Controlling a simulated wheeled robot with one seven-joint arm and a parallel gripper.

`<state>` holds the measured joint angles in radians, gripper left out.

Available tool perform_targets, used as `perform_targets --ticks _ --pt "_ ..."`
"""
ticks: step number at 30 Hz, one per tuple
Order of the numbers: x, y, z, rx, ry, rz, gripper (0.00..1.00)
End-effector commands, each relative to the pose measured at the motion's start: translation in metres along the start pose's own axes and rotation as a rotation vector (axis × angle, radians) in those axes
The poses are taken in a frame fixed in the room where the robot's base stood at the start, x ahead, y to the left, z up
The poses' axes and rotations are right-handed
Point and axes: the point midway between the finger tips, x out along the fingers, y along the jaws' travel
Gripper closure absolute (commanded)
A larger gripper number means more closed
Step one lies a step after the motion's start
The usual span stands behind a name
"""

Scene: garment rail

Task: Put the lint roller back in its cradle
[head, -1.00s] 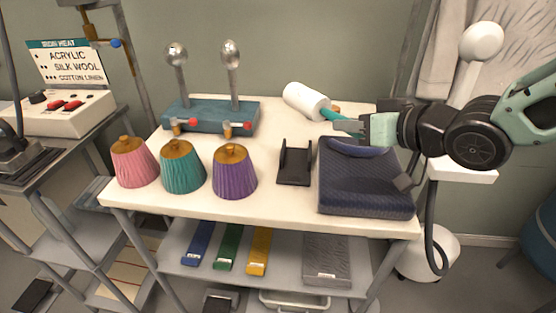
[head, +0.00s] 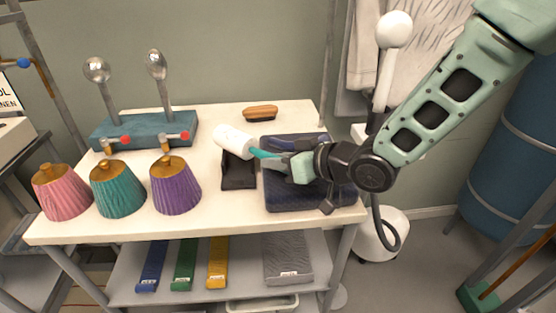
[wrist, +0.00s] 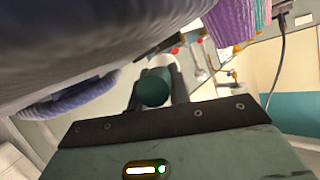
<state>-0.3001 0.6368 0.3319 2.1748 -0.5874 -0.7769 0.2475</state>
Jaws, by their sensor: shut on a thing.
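The lint roller (head: 233,141) has a white head and a teal handle. My gripper (head: 281,164) is shut on the handle, with the white head pointing left. The black cradle (head: 238,181) stands on the white table top, left of the navy cushion. In the head view the roller's head overlaps the far end of the cradle; I cannot tell whether they touch.
The navy cushion (head: 297,192) lies under my gripper. A wooden brush (head: 260,113) lies at the back. Purple (head: 175,187), teal and pink pleated cones stand left of the cradle, before a blue-green stand (head: 145,130) with metal knobs. Bare table lies in front of the cradle.

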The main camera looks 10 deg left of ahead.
Motion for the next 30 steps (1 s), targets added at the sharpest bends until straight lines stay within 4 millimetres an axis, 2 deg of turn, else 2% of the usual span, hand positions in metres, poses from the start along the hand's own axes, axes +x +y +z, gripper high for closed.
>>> perform_targets --ticks 19,20,21,22,30 --pt "0.005 0.002 0.011 0.001 -0.002 0.000 1.00" --pt "0.005 0.002 0.012 0.002 -0.003 0.000 0.75" --pt "0.005 0.002 0.012 0.002 -0.004 0.000 0.64" --pt "0.005 0.002 0.012 0.002 -0.003 0.000 0.59" --pt "0.004 0.002 0.010 0.001 -0.001 0.000 0.59"
